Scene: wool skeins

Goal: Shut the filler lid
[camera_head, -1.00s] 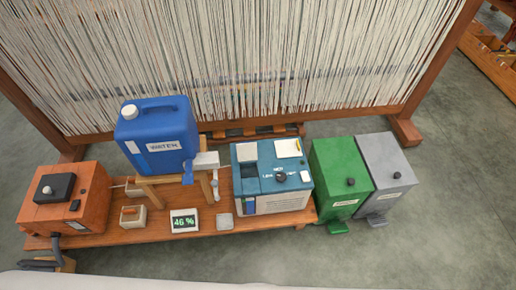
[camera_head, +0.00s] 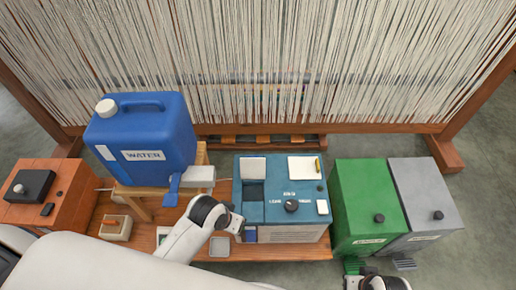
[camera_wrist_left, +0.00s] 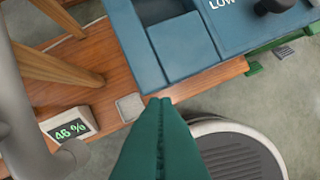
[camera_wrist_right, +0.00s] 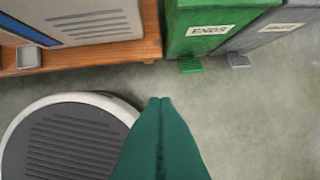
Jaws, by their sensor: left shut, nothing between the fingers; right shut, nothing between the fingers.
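The teal machine (camera_head: 262,212) stands on the wooden bench. A square dark opening (camera_head: 253,192) is in its top left. Behind that opening a pale flap (camera_head: 253,167), which looks like the filler lid, appears raised. The opening also shows at the top of the left wrist view (camera_wrist_left: 160,10). My left gripper (camera_wrist_left: 160,100) is shut and empty, in front of the machine's left front corner and apart from the lid. My right gripper (camera_wrist_right: 160,101) is shut and empty over the floor in front of the bench and the green bin.
A blue water canister (camera_head: 150,135) on a wooden stand is left of the machine. A green bin (camera_head: 362,195) and a grey bin (camera_head: 425,195) stand at its right. An orange box (camera_head: 40,200) sits far left. A 46 % display (camera_wrist_left: 70,128) is on the bench. Loom threads hang behind.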

